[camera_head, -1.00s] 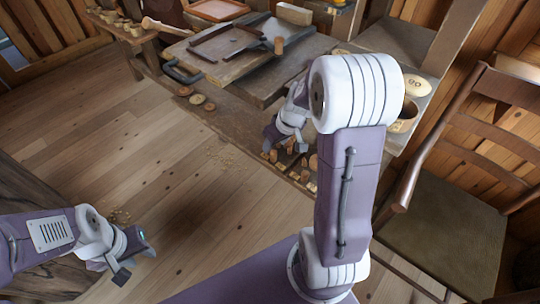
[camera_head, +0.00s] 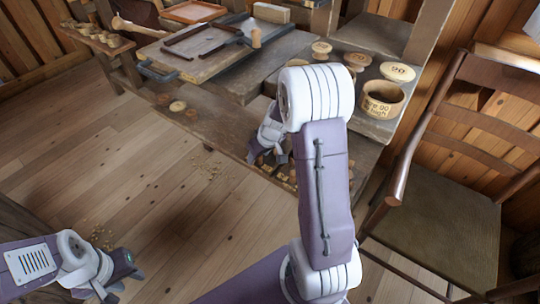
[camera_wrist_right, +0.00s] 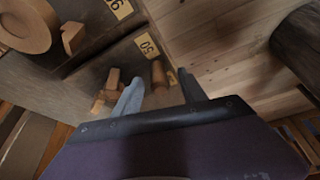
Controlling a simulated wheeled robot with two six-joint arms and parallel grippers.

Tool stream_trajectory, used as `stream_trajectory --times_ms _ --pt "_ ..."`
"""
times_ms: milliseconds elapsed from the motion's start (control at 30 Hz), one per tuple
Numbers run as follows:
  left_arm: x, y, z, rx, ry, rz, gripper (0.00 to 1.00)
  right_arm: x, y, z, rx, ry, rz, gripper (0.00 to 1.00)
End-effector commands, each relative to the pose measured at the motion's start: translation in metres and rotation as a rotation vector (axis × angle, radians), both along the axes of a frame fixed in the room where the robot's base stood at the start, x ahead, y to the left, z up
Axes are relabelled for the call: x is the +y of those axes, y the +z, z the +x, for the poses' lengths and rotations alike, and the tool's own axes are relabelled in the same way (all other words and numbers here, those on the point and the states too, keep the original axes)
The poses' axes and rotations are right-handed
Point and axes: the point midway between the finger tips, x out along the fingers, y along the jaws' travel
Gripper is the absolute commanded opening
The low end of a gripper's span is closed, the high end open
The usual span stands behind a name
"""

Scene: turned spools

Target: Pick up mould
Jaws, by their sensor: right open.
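I cannot tell for certain which thing is the mould. A dark frame-like piece (camera_head: 205,42) lies on the board at the back of the bench. My right gripper (camera_wrist_right: 160,88) is open over the lower shelf, with small wooden pieces (camera_wrist_right: 112,80) near its fingertips and nothing clearly held. In the head view the right gripper (camera_head: 266,158) is low at the shelf's front edge, partly hidden by my arm. My left gripper (camera_head: 118,284) is low at the left, over the floor and away from the bench; its jaw opening is unclear.
Yellow number labels (camera_wrist_right: 147,45) mark the shelf. A lettered wooden tub (camera_head: 382,99) and round lids (camera_head: 397,71) stand at the shelf's right. A chair (camera_head: 440,215) stands close on the right. The plank floor (camera_head: 130,185) at left is mostly clear, with some shavings.

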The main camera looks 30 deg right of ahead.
Motion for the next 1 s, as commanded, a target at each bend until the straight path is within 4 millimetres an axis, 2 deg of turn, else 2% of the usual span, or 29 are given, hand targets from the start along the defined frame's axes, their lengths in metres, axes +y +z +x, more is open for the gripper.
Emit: stream_trajectory --times_ms 33,200,233,400,767,1000 --pt "0.000 -0.004 0.000 0.000 0.000 0.000 0.36 0.000 -0.007 0.002 0.000 0.000 0.000 0.49" --pt "0.000 -0.002 0.000 0.000 0.000 0.000 0.36 0.000 -0.005 0.003 -0.001 0.000 0.000 0.49" --pt "0.000 -0.002 0.000 0.000 0.000 0.000 0.36 0.000 -0.005 0.003 -0.001 0.000 0.000 0.46" --pt "0.000 -0.002 0.000 0.000 0.000 0.000 0.36 0.000 -0.005 0.003 -0.001 0.000 0.000 0.00" --pt "0.000 -0.001 0.000 0.000 0.000 0.000 0.36 0.000 -0.003 0.003 -0.002 0.001 -0.001 0.00" --pt "0.000 0.008 0.000 0.000 0.000 0.000 0.36 0.004 0.004 0.010 -0.002 0.002 -0.002 0.00"
